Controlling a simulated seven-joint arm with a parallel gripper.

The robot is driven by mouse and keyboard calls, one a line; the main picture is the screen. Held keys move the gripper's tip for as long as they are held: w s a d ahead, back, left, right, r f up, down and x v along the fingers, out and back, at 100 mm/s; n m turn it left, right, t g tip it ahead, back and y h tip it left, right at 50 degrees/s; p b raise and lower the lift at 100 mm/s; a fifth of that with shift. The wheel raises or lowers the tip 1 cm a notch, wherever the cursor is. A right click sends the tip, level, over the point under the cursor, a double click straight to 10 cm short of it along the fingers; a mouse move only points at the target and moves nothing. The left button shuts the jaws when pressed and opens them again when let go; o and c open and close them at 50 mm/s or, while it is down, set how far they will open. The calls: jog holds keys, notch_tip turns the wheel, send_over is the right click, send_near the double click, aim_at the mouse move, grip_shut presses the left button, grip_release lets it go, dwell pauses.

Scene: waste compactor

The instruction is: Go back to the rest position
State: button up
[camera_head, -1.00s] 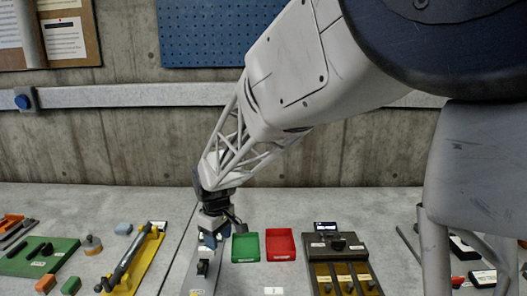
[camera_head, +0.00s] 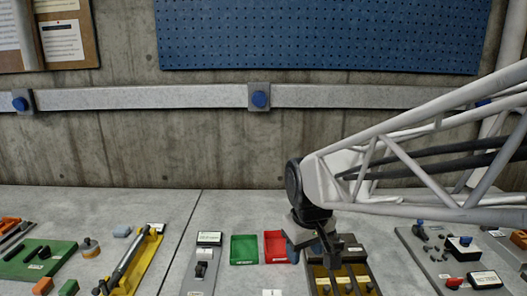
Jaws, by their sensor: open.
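My gripper (camera_head: 316,246) is at the end of my white lattice arm, which enters from the right. It hangs pointing down over the back of the dark and yellow panel (camera_head: 365,277), in front of the right edge of the red tray (camera_head: 274,247). It looks empty and open, though the fingers are small in this view. The gripper hides the back part of the panel and part of the red tray. The panel's several dark knobs show below it. I cannot tell how high the gripper is above the panel.
A green tray (camera_head: 244,250) stands left of the red one. A grey plate with a black switch (camera_head: 200,271) is further left, then a yellow fixture (camera_head: 134,262) and a green board (camera_head: 38,258). A grey board with small parts (camera_head: 440,258) lies at right. The bench behind the trays is clear.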

jog(key=s+d+m, duration=0.2)
jog(key=s+d, duration=0.3)
jog(key=s, duration=0.2)
jog(key=s+d+m+t, duration=0.1)
jog(key=s+d+m, duration=0.2)
jog(key=s, duration=0.5)
jog(key=shift+s+d+f, duration=0.15)
jog(key=shift+d, duration=0.7)
